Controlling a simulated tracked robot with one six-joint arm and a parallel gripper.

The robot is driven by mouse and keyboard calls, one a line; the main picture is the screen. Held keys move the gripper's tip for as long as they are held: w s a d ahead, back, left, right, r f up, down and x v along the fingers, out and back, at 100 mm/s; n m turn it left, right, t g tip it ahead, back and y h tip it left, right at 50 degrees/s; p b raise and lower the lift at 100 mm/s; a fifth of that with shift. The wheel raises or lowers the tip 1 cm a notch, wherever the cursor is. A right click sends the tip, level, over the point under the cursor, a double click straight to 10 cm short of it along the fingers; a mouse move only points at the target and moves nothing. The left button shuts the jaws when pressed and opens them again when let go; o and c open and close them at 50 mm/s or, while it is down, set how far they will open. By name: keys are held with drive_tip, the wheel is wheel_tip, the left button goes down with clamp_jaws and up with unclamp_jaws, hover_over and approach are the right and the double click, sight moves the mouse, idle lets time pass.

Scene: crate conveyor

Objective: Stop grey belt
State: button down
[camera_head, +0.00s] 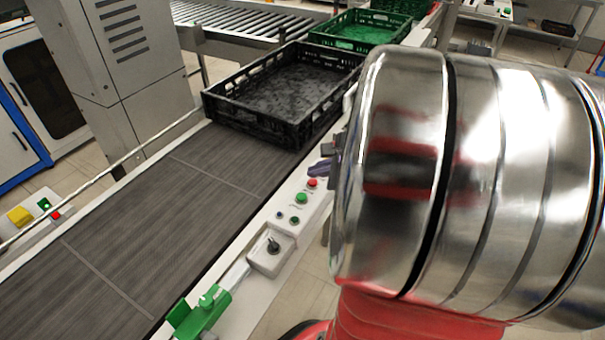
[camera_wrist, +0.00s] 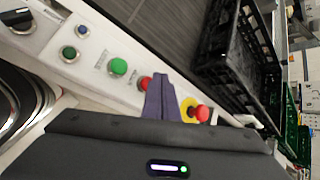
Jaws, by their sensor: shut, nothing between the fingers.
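The grey belt (camera_head: 160,215) runs diagonally through the head view and also shows in the wrist view (camera_wrist: 165,22). Its white control panel carries a green button (camera_head: 302,198) and a red button (camera_head: 313,182). In the wrist view I see the green button (camera_wrist: 118,66), the red button (camera_wrist: 144,83) and a red mushroom button (camera_wrist: 201,113) on a yellow base. My gripper (camera_wrist: 158,80) is shut and empty, its purple fingers beside the red button, partly overlapping it. I cannot tell whether they touch it. In the head view my gripper (camera_head: 320,168) is mostly hidden behind my arm.
A black crate (camera_head: 215,108) sits on the far part of the belt, close to the panel side. A green crate (camera_head: 322,38) stands beyond it. A rotary knob (camera_head: 273,246) and a green bracket (camera_head: 205,312) lie along the near edge. The near belt is bare.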

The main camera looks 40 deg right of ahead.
sight(316, 184)
drive_tip(key=shift+r, duration=2.5)
drive_tip(key=shift+s, duration=0.1)
